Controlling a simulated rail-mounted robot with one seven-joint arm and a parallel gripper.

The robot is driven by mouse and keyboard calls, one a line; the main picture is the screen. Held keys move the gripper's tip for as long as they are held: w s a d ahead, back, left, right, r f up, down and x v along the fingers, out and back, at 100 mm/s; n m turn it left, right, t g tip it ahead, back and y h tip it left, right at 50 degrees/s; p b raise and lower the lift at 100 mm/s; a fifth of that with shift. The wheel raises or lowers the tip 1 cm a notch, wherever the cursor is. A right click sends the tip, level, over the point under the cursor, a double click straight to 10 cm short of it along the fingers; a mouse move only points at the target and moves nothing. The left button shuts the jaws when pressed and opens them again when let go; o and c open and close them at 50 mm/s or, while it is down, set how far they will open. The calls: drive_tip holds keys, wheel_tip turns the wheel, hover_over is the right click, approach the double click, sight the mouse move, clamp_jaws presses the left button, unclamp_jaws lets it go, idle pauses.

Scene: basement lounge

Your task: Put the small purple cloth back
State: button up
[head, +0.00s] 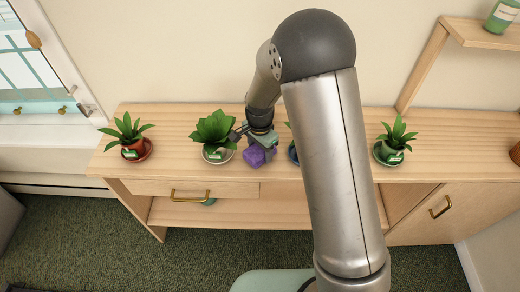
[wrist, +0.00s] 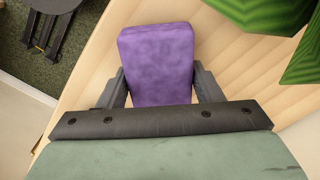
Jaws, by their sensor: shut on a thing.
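The small purple cloth (wrist: 157,62) is a folded, block-like bundle between the two dark fingers in the wrist view. My gripper (wrist: 158,88) is shut on it, one finger at each side. In the head view the purple cloth (head: 256,155) shows at the end of my arm, over the front part of the wooden sideboard top (head: 345,140). My gripper (head: 262,143) is just to the right of a potted plant there. I cannot tell whether the cloth touches the sideboard top.
A plant in a pale pot (head: 217,152) stands close left of my gripper. A plant in a red pot (head: 131,148) is farther left, and another plant (head: 394,148) stands right. A blue pot (head: 293,154) is partly hidden behind my arm. Below is a drawer with a brass handle (head: 190,196).

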sight(260, 149)
drive_tip(key=shift+f, duration=0.3)
drive_tip(key=shift+f, duration=0.1)
drive_tip(key=shift+f, duration=0.2)
drive_tip(key=o, duration=0.9)
drive_tip(key=shift+r, duration=0.1)
drive_tip(key=shift+o, duration=0.2)
wheel_tip(260, 149, up, 13)
drive_tip(key=b, duration=0.1)
drive_tip(key=s+d+r+n, duration=0.2)
drive_tip(key=s+d+n, duration=0.2)
drive_tip(key=s+d, duration=0.3)
drive_tip(key=s+d+r+n, duration=0.3)
drive_tip(key=s+d+n, duration=0.2)
drive_tip(key=s, duration=1.2)
drive_tip(key=shift+s+d+n, duration=0.2)
drive_tip(key=shift+d+n, duration=0.1)
drive_tip(key=shift+d, duration=0.65)
